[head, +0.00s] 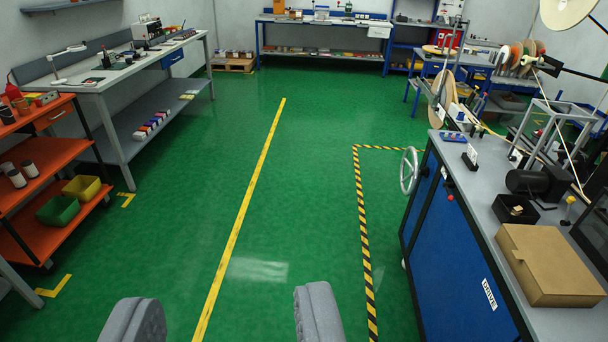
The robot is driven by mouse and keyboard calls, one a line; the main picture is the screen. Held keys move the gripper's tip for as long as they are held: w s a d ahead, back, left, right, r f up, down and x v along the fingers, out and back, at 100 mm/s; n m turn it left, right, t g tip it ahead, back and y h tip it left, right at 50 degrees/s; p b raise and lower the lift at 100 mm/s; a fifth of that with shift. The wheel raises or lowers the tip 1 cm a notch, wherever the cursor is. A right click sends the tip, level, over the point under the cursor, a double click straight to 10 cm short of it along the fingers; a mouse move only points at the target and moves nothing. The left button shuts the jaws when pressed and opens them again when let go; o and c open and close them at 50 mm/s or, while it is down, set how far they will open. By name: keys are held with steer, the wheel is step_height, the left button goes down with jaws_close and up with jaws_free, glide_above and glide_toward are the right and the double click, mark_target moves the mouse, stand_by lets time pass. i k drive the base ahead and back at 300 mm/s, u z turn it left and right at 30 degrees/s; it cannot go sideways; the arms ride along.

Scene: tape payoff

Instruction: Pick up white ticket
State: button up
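My gripper (228,302) shows at the bottom edge, its two grey fingers wide apart with only green floor between them. It is open and empty. I cannot make out for certain which thing is the white ticket. A small white piece (471,153) stands upright by a dark block on the grey top of the blue machine bench (455,198) at the right. A white sheet or panel (378,32) shows on the front of the far blue bench. Both are well away from my gripper.
A cardboard box (550,264) and a black tray (514,209) sit on the machine bench. A handwheel (409,171) juts out from its side. An orange shelf cart (45,187) and a grey workbench (118,100) stand left. The middle floor is clear.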

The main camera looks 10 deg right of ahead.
mark_target(472, 154)
steer(key=u, duration=0.05)
steer(key=i, duration=1.3)
steer(key=z, duration=0.4)
steer(key=i, duration=1.35)
steer(key=z, duration=0.9)
steer(key=i, duration=1.3)
steer(key=z, duration=0.45)
